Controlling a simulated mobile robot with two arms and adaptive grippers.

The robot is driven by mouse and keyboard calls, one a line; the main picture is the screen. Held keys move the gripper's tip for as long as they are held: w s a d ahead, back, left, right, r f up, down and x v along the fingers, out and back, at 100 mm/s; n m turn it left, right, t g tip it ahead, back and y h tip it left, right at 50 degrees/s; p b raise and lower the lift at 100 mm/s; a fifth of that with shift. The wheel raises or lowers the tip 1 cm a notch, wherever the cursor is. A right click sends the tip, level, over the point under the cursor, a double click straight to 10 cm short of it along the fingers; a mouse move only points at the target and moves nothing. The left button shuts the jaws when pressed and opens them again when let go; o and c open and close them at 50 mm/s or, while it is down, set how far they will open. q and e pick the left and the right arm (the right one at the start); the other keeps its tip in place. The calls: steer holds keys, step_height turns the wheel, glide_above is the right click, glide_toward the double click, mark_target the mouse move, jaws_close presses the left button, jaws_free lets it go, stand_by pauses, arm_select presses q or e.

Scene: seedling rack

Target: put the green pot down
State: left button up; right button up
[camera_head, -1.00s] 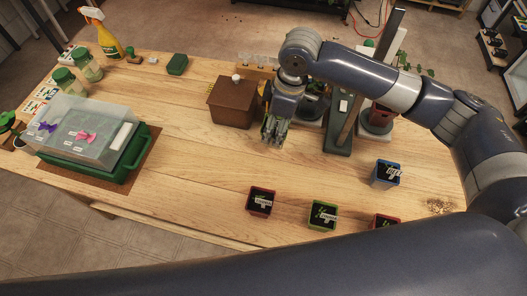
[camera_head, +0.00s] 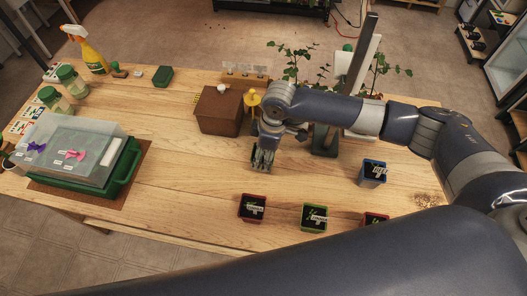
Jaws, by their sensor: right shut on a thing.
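A green-rimmed pot (camera_head: 314,218) with dark soil and a white label stands upright on the table at the front, between two red pots. My right gripper (camera_head: 263,165) is over the table in front of the brown box, behind and to the left of this green pot and clear of it. My left gripper is not in view.
A red pot (camera_head: 252,208), another red pot (camera_head: 375,220) and a blue pot (camera_head: 373,172) stand nearby. The brown box (camera_head: 218,111) is behind my gripper. A clear bin on a green tray (camera_head: 125,175) is at left. The table's middle left is clear.

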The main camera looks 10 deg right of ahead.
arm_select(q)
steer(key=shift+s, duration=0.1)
arm_select(e)
steer(key=shift+f, duration=0.1)
steer(key=o, duration=1.1)
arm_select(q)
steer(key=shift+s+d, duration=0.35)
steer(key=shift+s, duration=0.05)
arm_select(e)
steer(key=shift+o, duration=0.2)
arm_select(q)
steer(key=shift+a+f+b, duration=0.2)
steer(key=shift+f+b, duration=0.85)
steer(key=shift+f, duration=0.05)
arm_select(e)
step_height(320, 180, up, 12)
steer(key=d, duration=0.1)
steer(key=shift+s+d, duration=0.3)
steer(key=shift+s, duration=0.05)
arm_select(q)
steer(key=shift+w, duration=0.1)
